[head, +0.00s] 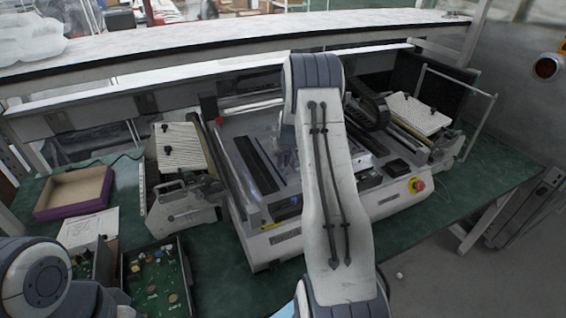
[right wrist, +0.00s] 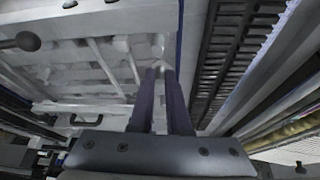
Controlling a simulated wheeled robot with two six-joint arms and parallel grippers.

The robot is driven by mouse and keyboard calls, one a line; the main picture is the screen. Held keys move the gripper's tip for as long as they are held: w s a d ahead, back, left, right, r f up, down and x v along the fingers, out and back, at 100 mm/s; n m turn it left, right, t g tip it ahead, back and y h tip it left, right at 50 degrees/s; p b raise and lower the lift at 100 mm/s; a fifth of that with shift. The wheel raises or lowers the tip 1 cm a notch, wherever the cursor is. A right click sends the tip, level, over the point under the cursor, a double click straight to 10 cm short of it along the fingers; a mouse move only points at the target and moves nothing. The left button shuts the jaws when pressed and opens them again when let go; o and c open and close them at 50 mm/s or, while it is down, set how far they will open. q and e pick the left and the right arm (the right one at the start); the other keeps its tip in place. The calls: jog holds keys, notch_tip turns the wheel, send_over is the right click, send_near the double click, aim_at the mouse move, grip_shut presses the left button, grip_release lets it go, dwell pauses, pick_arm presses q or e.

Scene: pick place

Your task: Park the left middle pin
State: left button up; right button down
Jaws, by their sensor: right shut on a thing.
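In the right wrist view, my right gripper (right wrist: 161,78) points into the machine with its two dark fingers close together. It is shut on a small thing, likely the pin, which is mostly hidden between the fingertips. In the head view my own right arm covers the middle of the grey machine (head: 262,244) and hides the gripper's tips. The left part of the machine's interior, with dark rails (head: 258,165), shows beside the arm. My left arm is at the lower left; its gripper is out of view.
A left white plate (head: 180,142) and a right white plate (head: 418,112) with black knobs flank the machine. A purple-sided box (head: 75,210) and a bin of circuit boards (head: 158,285) stand at left. A red button (head: 417,185) is at the front right. Green tabletop is free at right.

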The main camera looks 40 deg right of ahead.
dwell(0.4)
jog(key=c, duration=0.8)
grip_release()
jog(key=c, duration=0.4)
jog(key=shift+o, duration=0.2)
notch_tip(320, 180, up, 7)
jog(key=p, duration=0.4)
